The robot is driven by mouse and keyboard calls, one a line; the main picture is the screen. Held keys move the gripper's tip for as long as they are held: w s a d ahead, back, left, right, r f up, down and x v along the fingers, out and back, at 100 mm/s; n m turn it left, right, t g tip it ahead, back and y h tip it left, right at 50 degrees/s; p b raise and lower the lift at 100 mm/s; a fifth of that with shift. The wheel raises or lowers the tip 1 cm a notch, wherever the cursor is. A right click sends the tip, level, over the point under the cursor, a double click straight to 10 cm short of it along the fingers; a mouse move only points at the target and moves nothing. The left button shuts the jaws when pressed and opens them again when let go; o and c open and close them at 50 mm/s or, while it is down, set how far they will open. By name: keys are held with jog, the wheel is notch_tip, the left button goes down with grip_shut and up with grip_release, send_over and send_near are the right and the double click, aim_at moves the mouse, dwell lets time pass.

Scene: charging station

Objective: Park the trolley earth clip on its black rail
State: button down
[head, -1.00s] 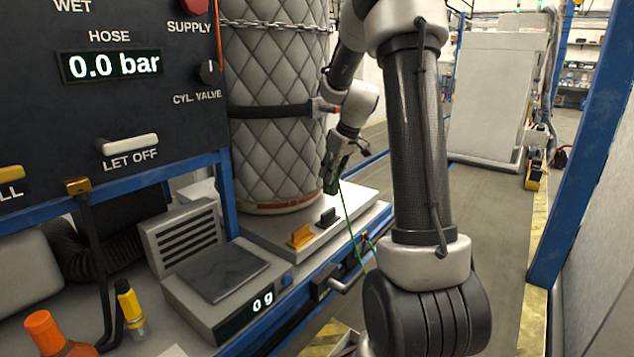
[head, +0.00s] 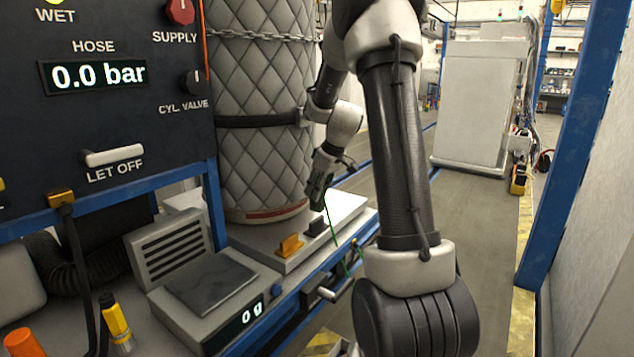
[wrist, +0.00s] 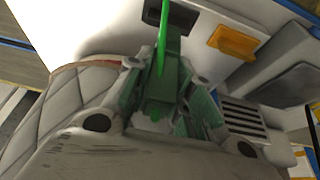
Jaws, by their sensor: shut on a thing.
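The trolley earth clip (wrist: 165,85) is green and sits between the fingers of my gripper (wrist: 158,112) in the wrist view. A bright green cable (wrist: 162,35) crosses in front of it. In the head view my gripper (head: 319,194) is shut on the clip, just above the black rail (head: 316,229), and the green cable (head: 334,222) hangs from it. The black rail (wrist: 171,17) also shows at the top of the wrist view, partly behind the clip and cable. I see no clear contact between clip and rail.
An orange block (head: 290,246) stands beside the black rail on the pale platform (head: 345,208). A quilted cylinder (head: 258,165) rises close to the left of my gripper. A scale (head: 205,285) reading 0 g stands nearer. The floor aisle on the right is clear.

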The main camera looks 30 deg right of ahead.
jog(key=shift+f, duration=1)
jog(key=shift+f, duration=2)
dwell(0.4)
jog(key=c, duration=1.2)
grip_release()
jog(key=shift+o, duration=0.2)
jog(key=v, duration=1.2)
